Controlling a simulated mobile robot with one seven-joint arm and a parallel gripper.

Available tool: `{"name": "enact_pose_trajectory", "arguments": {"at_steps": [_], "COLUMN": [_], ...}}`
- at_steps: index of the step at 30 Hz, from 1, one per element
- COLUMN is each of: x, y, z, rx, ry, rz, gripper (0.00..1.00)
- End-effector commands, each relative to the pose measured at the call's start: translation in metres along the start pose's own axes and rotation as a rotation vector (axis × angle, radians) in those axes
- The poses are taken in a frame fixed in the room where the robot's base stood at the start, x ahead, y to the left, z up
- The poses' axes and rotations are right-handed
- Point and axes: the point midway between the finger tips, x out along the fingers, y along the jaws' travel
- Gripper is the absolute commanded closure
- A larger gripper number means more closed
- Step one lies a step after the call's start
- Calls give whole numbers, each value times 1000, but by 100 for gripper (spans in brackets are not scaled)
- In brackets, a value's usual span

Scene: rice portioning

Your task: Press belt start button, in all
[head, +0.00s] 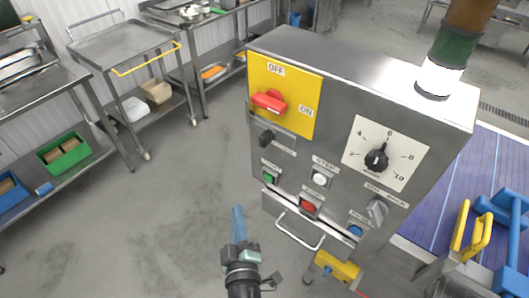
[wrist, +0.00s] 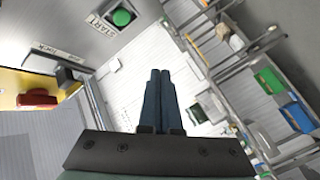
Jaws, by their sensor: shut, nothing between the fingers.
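A grey metal control box (head: 340,75) stands in the middle of the head view. Its green button (head: 270,177) sits at the lower left of the front panel. In the wrist view the green button (wrist: 122,17) is at the top left, beside a label reading START. My gripper (head: 238,212) is in front of the box, lower and to the left of the green button, and apart from it. Its blue fingers (wrist: 160,75) are together with nothing between them. Nothing hides the button.
Nearby on the panel are a red button (head: 308,205), a white button (head: 320,178), a blue button (head: 355,231), a black dial (head: 377,158) and a red switch (head: 269,101) on yellow. A metal handle (head: 298,230) sticks out below. Open floor (head: 170,220) lies to the left.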

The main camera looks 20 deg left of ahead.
Motion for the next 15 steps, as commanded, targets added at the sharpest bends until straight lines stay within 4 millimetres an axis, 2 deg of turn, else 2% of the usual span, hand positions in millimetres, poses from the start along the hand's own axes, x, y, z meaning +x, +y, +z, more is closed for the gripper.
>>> {"name": "enact_pose_trajectory", "arguments": {"at_steps": [15], "x": [3], "y": [1], "z": [2], "rx": [-1], "ry": [0], "rz": [-5], "gripper": [100]}}
